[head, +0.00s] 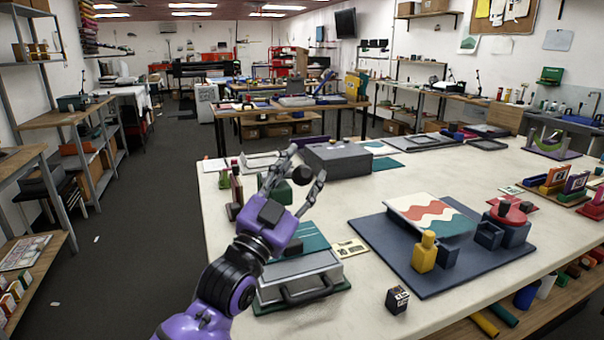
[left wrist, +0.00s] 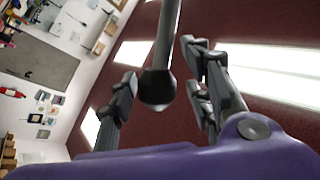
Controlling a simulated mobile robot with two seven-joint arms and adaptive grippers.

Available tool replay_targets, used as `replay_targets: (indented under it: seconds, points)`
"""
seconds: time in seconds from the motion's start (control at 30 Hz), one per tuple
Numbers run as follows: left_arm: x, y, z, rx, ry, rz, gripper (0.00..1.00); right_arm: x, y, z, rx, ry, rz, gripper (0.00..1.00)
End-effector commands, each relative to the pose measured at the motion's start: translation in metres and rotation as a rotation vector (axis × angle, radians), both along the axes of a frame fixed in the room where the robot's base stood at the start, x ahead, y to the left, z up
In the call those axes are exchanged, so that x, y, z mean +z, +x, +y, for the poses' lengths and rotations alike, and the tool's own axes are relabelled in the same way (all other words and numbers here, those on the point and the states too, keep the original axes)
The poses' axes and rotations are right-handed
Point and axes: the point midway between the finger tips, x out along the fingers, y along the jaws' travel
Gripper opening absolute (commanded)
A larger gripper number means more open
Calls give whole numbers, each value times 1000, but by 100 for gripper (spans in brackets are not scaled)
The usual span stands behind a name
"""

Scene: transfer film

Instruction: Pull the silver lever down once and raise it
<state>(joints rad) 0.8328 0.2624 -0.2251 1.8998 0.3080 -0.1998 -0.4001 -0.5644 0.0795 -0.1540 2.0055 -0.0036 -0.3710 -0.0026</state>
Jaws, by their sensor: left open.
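The silver lever (left wrist: 168,35) shows in the left wrist view as a grey rod coming down from the top edge. It ends in a dark round knob (left wrist: 157,88). The knob lies between the spread fingers of my left gripper (left wrist: 160,68), with a visible gap on both sides. In the head view, my left gripper (head: 306,163) is open above the near left part of the table, with a dark knob (head: 301,175) between its fingers. The lever's rod and its base are hard to make out there. My right gripper is not in view.
On the pale table (head: 350,305) stand a grey box with a handle (head: 300,281), a dark grey box (head: 338,160) and a dark blue board (head: 375,238) bearing a patterned sheet (head: 432,214) and a yellow bottle (head: 424,253). A small dark cube (head: 397,300) sits near the front edge.

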Motion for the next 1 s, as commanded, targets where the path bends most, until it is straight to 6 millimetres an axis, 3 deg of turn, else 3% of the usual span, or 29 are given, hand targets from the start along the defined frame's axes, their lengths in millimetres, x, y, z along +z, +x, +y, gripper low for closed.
replay_targets:
  seconds: [0.5, 0.7, 1.0]
  points:
    - [-44, -73, 49, 0, 1, 6, 46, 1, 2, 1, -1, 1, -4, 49]
    - [-50, -85, 57, -1, 1, 5, 46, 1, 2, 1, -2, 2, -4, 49]
    - [-50, -87, 58, 0, 0, 4, 46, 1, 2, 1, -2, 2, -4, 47]
